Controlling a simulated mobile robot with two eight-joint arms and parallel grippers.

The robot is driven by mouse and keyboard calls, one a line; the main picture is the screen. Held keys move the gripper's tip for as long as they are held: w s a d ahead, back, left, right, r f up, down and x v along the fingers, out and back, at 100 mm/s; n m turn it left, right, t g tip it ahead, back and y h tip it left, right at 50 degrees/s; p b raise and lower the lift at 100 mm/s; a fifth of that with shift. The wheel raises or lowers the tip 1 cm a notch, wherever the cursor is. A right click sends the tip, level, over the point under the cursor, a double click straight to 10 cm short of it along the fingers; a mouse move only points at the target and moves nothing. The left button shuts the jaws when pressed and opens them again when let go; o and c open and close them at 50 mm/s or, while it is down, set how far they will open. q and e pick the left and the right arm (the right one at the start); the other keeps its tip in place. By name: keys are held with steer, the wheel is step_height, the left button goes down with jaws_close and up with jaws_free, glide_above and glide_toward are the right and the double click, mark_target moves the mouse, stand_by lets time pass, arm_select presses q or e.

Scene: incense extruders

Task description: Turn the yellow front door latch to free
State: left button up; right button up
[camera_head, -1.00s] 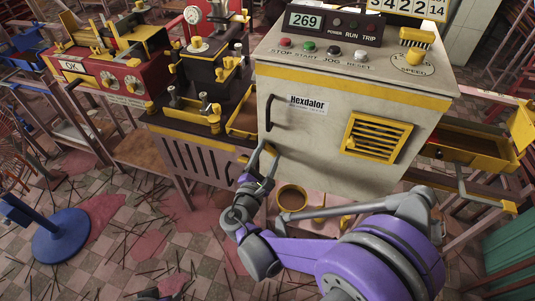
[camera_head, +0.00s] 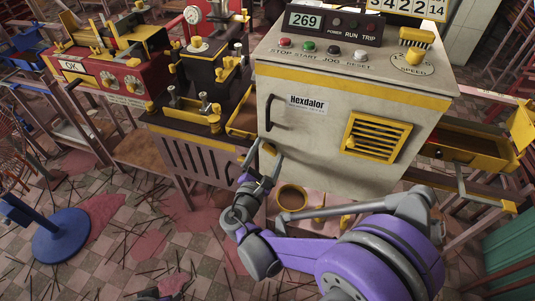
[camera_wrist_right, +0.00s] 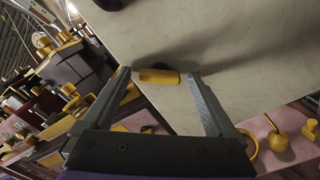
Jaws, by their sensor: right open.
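The yellow latch (camera_wrist_right: 159,76) is a short yellow bar on a dark base on the pale cabinet door, lying roughly level in the right wrist view. In the head view I cannot make it out clearly near my gripper. My right gripper (camera_head: 267,156) is open at the lower left of the cabinet door (camera_head: 315,140), below the black door handle (camera_head: 268,113). In the right wrist view, the latch shows between the spread fingers, with a gap on each side. A small dark part of my left gripper (camera_head: 152,295) seems to show at the bottom edge; its fingers are unclear.
A yellow vent (camera_head: 378,139) is on the door's right. A yellow-edged tray (camera_head: 242,123) and a dark press stand close on the left. A yellow cup (camera_head: 291,197) is below the door. A blue round stand (camera_head: 60,236) is on the floor.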

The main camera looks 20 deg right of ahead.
steer(key=p+v, duration=0.1)
steer(key=v, duration=1)
steer(key=shift+w, duration=0.15)
